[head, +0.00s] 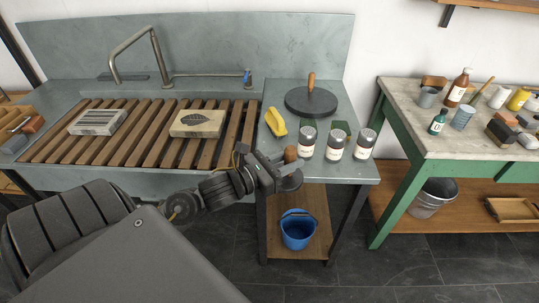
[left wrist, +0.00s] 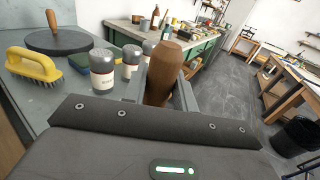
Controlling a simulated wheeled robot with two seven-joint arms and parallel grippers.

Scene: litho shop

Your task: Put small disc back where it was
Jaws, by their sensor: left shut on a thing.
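My left gripper (head: 279,168) is shut on the upright wooden handle (head: 290,153) of the small disc (head: 291,182). In the left wrist view the brown handle (left wrist: 165,68) stands between the two fingers (left wrist: 161,92), and the disc itself is hidden. A larger dark disc (head: 303,103) with a wooden handle lies at the back of the counter (head: 275,152). My right gripper is not in view.
Three shakers (head: 334,146) stand just right of the held handle, by a green pad (head: 341,127). A yellow brush (head: 275,122) lies to the left. The slatted sink (head: 150,135) holds two stones. A blue bucket (head: 298,231) stands on the shelf below.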

